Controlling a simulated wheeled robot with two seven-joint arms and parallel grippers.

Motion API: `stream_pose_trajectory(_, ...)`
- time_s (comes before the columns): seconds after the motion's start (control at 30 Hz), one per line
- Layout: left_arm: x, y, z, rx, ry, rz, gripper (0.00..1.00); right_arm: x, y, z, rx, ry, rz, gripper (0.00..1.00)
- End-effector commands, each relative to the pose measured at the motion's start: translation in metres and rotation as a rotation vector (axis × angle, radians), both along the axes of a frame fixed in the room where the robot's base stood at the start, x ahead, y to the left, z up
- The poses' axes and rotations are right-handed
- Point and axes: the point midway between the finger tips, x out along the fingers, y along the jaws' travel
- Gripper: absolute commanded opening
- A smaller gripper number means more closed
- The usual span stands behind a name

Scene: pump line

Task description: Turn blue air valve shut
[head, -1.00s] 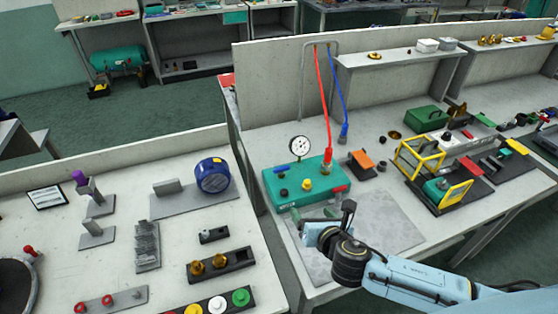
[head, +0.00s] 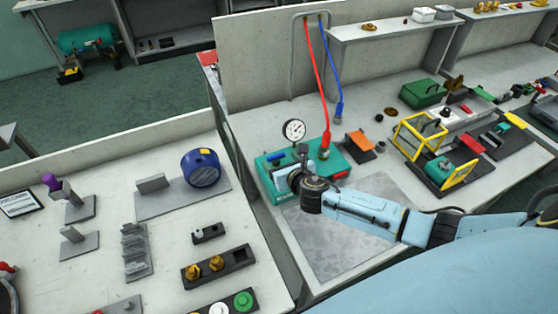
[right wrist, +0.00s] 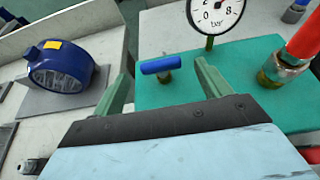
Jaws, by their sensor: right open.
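The blue air valve (head: 277,157) is a small blue bar handle on the teal pump box (head: 262,176). In the right wrist view the blue valve (right wrist: 160,65) lies roughly crosswise on a short metal stem. My right gripper (right wrist: 165,76) is open there, with one green finger on each side of the handle. The handle shows a little beyond the gap, with no clear contact. In the head view my right gripper (head: 284,174) is over the box's front left part, and its fingers are mostly hidden. My left gripper is not in view.
A pressure gauge (head: 294,131) stands behind the valve. A red hose (head: 317,85) joins the box at right, with a blue hose (head: 332,70) beside it. A blue round device (head: 203,168) sits on the left bench. A grey plate (head: 335,240) before the box is bare.

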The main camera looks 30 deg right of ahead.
Motion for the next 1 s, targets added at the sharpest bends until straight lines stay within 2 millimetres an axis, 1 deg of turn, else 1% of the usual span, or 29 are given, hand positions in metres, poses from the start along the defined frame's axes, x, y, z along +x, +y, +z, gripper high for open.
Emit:
stream_pose_trajectory(0.03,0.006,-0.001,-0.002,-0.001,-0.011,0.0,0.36,0.007,0.0,-0.004,0.0,-0.001,-0.001,0.76)
stream_pose_trajectory(0.07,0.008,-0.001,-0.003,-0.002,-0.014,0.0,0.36,0.01,0.0,-0.004,0.001,-0.002,0.0,0.76)
stream_pose_trajectory(0.2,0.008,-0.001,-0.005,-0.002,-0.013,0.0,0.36,0.019,-0.001,-0.008,0.0,-0.001,-0.001,0.76)
stream_pose_trajectory(0.43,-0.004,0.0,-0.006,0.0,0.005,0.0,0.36,0.022,-0.001,-0.009,0.0,0.0,0.001,0.76)
stream_pose_trajectory(0.57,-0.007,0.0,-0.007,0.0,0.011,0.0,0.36,0.022,-0.001,-0.009,0.0,0.0,0.0,0.76)
stream_pose_trajectory(0.67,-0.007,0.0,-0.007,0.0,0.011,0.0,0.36,0.022,-0.001,-0.009,0.0,0.0,0.0,0.65)
stream_pose_trajectory(0.9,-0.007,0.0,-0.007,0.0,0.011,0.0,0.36,0.022,-0.001,-0.009,0.0,0.0,0.0,0.33)
stream_pose_trajectory(1.0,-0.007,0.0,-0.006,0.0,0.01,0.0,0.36,0.022,-0.001,-0.009,0.001,0.0,-0.001,0.32)
